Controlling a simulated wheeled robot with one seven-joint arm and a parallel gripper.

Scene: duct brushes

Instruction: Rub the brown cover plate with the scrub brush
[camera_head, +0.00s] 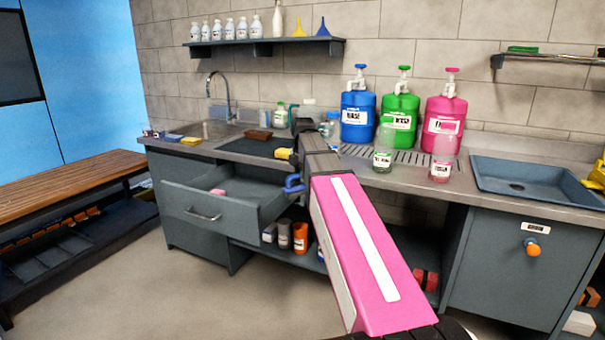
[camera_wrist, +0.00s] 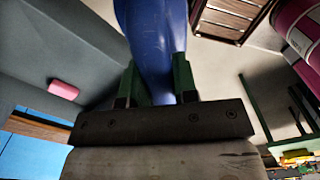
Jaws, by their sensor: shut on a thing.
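My gripper (camera_wrist: 157,85) is shut on a blue tool (camera_wrist: 155,40), apparently the scrub brush, which runs up out of the top of the wrist view between the dark green fingers. Its bristles are not in sight. In the head view a blue curved part (camera_head: 294,184), likely the same tool, shows just left of my pink arm, above the right side of the open drawer (camera_head: 225,205). A small brown flat piece (camera_head: 257,135), probably the cover plate, lies on the counter behind the dark mat (camera_head: 250,148). The tool is apart from it.
A pink block (camera_wrist: 63,90) lies in the drawer. Blue (camera_head: 357,115), green (camera_head: 399,118) and pink (camera_head: 443,118) jugs stand at the back.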

